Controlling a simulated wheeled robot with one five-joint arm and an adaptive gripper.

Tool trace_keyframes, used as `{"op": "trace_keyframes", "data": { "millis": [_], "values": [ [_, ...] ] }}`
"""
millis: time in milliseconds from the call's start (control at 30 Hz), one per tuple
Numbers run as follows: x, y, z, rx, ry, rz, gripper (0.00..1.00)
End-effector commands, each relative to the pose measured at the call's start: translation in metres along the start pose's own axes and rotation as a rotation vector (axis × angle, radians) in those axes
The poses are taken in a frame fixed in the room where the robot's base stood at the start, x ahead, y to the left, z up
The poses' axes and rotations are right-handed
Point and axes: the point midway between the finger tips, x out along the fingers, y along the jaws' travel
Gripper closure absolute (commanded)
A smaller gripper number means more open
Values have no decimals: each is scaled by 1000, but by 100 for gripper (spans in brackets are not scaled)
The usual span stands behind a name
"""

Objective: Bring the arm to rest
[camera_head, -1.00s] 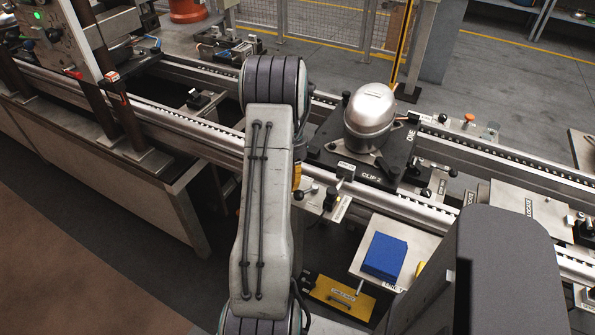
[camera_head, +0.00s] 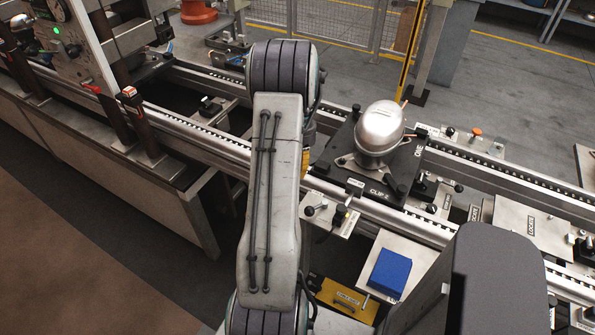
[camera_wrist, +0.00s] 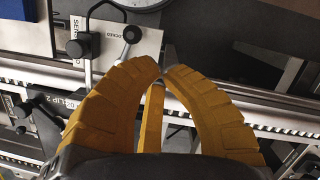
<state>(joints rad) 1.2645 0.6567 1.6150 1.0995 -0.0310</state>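My arm (camera_head: 274,190) stands upright in the head view, its upper joint bent over toward the rail line. In the head view the gripper is mostly hidden behind my arm; only a sliver of yellow shows. In the wrist view the fingers appear in front of the rail and a black-knobbed clamp (camera_wrist: 131,35); I cannot tell the gap.
A silver compressor (camera_head: 380,128) stands on a black pallet (camera_head: 405,165) on the rails, right of my arm. A blue block (camera_head: 390,272) lies on a pale plate (camera_head: 415,258). A press machine (camera_head: 100,60) stands at left.

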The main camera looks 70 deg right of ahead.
Motion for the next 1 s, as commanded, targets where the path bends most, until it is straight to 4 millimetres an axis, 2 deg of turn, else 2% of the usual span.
{"op": "trace_keyframes", "data": {
  "millis": [700,833,1000],
  "values": [
    [0,0,0,2,1,0,100],
    [1,0,-8,10,36,1,100],
    [30,-1,21,18,-34,-1,100]
  ]
}}
